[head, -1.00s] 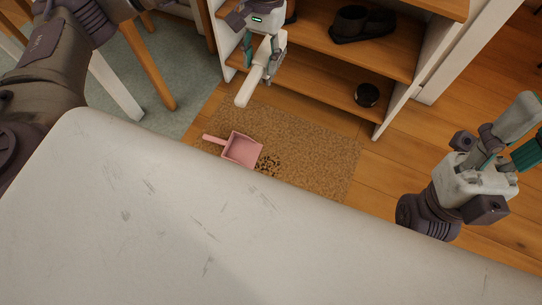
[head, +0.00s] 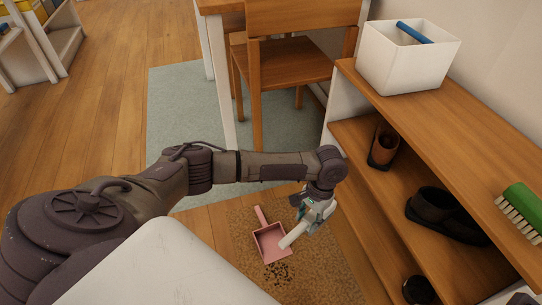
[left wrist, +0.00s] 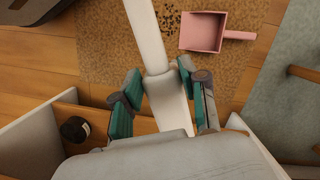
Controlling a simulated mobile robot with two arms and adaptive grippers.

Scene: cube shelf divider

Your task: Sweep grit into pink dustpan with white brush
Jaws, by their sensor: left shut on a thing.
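My left gripper (head: 312,214) is shut on the white brush (head: 293,235), near the shelf front. In the left wrist view, the left gripper's fingers (left wrist: 158,88) close on both sides of the white brush (left wrist: 147,35), whose far end runs out of the top edge. The pink dustpan (head: 270,247) lies on the brown mat, its handle toward the chair. The brush tip overlaps its right side in the head view; I cannot tell whether they touch. Grit (head: 278,273) lies on the mat just beyond the pan's open edge. My right gripper is out of view.
A wooden shelf (head: 378,205) with shoes stands at the right. On top are a white bin (head: 400,60) and a green brush (head: 522,208). A wooden chair (head: 285,60) stands on a grey-green rug (head: 185,110). The mat (head: 320,262) is otherwise clear.

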